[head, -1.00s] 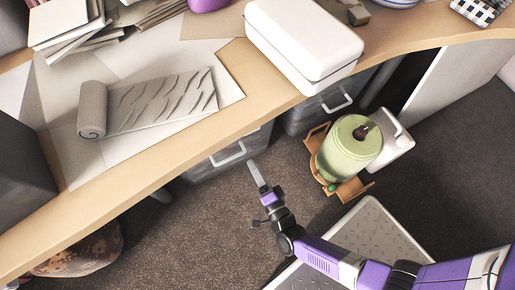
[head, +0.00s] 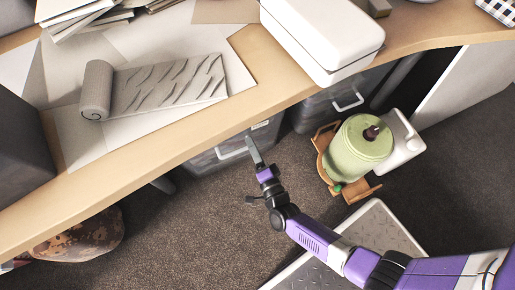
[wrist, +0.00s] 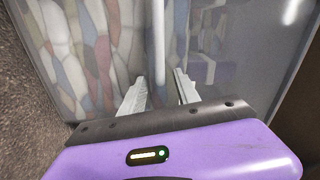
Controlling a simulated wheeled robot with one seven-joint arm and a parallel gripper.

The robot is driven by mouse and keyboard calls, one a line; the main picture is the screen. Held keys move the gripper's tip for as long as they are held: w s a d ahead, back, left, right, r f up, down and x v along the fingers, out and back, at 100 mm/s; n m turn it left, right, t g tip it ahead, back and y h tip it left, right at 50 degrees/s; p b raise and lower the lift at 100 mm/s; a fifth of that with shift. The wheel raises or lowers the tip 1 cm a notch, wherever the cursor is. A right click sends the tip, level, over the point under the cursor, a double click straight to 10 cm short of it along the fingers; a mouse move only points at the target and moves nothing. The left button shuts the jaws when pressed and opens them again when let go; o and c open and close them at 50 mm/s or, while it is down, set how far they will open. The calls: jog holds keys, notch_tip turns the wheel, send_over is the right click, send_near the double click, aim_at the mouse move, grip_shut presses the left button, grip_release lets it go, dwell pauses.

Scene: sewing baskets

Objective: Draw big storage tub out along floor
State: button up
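A grey, see-through storage tub (head: 210,164) stands on the floor under the desk, with a pale handle (head: 232,152) on its front. A second similar tub (head: 318,113) stands to its right; I cannot tell which is bigger. My gripper (head: 250,146) is at the front of the left tub, by its handle. In the wrist view the tub's front (wrist: 110,45) fills the picture, with coloured patches showing through. The two fingers of my gripper (wrist: 160,90) are apart, and the pale handle bar (wrist: 158,40) runs between and ahead of them. Contact is not clear.
The wooden desk edge (head: 150,128) overhangs the tubs. A green canister (head: 358,150) in a wooden holder and a white container (head: 403,140) stand at right. A metal-topped platform (head: 372,235) is near my arm. A brown patterned bag (head: 85,238) lies left. Carpet before the left tub is clear.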

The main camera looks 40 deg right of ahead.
jog(key=shift+w+d, duration=0.15)
jog(key=shift+w, duration=0.5)
jog(key=c, duration=0.8)
grip_shut()
jog(key=shift+s+f, duration=0.1)
jog(key=shift+f, duration=0.1)
